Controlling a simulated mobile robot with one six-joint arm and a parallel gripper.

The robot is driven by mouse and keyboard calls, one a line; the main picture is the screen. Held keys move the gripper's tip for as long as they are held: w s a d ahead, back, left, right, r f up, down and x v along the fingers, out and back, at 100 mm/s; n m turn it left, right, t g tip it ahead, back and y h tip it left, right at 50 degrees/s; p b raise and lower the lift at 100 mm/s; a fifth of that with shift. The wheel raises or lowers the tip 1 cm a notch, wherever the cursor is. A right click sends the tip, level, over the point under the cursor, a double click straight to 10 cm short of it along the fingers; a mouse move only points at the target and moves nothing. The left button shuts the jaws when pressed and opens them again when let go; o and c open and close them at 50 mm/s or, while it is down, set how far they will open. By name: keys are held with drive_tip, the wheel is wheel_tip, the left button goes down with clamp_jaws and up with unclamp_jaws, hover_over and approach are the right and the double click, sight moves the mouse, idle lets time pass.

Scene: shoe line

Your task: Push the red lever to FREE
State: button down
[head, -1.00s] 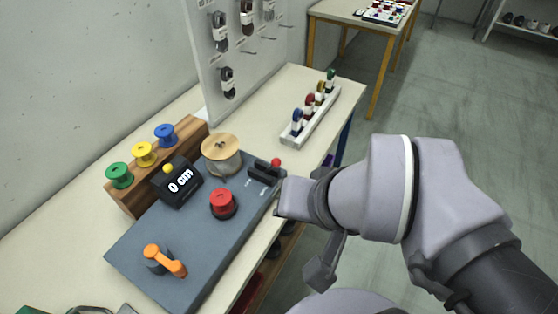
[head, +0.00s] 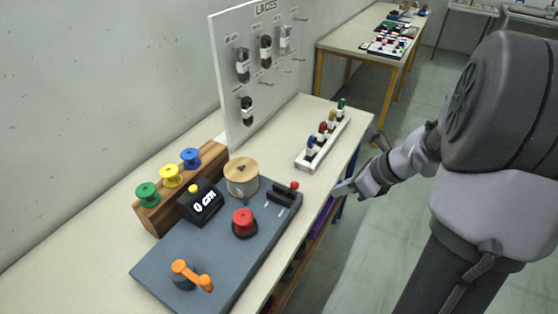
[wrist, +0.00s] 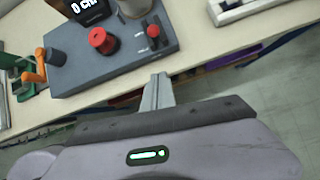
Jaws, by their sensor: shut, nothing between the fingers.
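The red lever (head: 294,185) has a small round knob and stands in a black slotted block (head: 281,194) at the far right corner of the grey panel (head: 160,268). Its knob also shows in the wrist view (wrist: 153,30). The knob is at the right end of the slot in the head view. Small white marks lie beside the slot, too small to read. My gripper (head: 341,190) is shut and empty, off the table's front edge to the right of the lever, with a clear gap. In the wrist view its fingers (wrist: 157,92) lie together below the panel.
Free floor lies to the right.

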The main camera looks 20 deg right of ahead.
drive_tip(key=b, duration=0.5)
approach(289, 190)
drive_tip(key=shift+f, duration=2.2)
drive_tip(key=shift+w, duration=0.25)
